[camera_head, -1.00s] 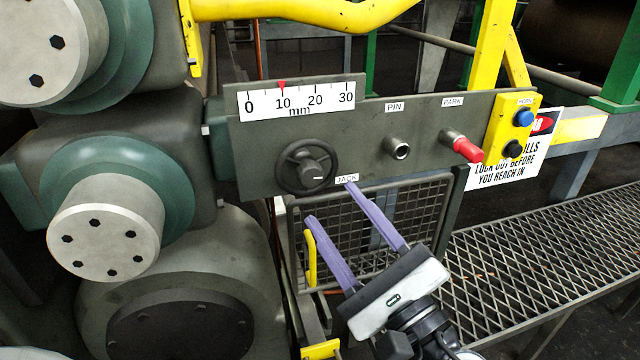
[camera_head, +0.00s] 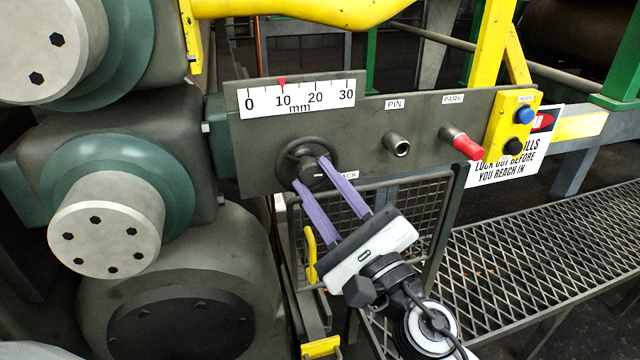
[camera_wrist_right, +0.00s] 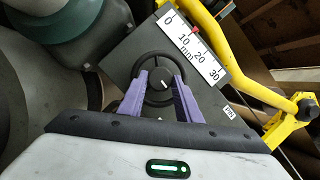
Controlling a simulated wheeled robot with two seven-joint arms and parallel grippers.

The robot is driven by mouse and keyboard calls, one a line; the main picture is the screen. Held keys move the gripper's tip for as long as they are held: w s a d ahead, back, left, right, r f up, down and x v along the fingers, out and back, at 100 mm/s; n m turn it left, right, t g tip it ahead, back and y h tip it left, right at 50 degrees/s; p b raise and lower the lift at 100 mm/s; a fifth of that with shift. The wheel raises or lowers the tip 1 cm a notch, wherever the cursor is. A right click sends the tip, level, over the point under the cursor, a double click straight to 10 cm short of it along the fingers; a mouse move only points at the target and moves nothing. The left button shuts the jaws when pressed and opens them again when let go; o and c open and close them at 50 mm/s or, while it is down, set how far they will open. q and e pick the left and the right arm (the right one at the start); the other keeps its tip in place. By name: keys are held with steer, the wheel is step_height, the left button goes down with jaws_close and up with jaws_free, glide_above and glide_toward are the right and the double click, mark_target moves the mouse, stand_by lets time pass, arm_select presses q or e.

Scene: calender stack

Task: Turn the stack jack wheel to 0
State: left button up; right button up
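The dark round jack wheel (camera_head: 284,165) is mounted on the grey panel under the scale, its JACK label partly covered by a finger. The white mm scale (camera_head: 297,99) runs from 0 to 30, and its red pointer (camera_head: 282,82) stands at about 10. My right gripper (camera_head: 309,170) has its purple fingers open, the tips at the wheel's hub. In the right wrist view the wheel (camera_wrist_right: 158,54) shows between the two fingertips (camera_wrist_right: 160,80), one on each side of the hub. I cannot tell whether they touch it. My left gripper is not in view.
To the right on the panel are the PIN socket (camera_head: 397,145), the red PARK handle (camera_head: 466,147) and a yellow button box (camera_head: 511,128). Large rollers (camera_head: 105,225) stand close on the left.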

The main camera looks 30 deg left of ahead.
steer(key=shift+o, duration=0.2)
steer(key=shift+f+m+t+b, duration=0.2)
steer(key=shift+m+t+b, duration=0.2)
steer(key=shift+m+b, duration=0.45)
steer(key=m+t+b, duration=0.1)
steer(key=m, duration=0.2)
steer(key=shift+s+a+t, duration=0.1)
steer(key=shift+s+t, duration=0.05)
steer(key=shift+t, duration=0.15)
steer(key=m+t+h+b, duration=0.1)
steer(key=m, duration=0.3)
steer(key=shift+a, duration=0.1)
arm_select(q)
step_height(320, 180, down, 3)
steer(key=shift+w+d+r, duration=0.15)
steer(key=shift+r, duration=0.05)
arm_select(e)
steer(key=shift+s+m+t+h, duration=0.1)
steer(key=shift+m+t+h, duration=0.2)
steer(key=shift+m+t, duration=0.2)
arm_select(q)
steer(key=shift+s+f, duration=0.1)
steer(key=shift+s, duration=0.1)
arm_select(e)
steer(key=shift+m, duration=0.25)
steer(key=o, duration=1)
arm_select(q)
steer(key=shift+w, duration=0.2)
arm_select(e)
steer(key=shift+o, duration=0.2)
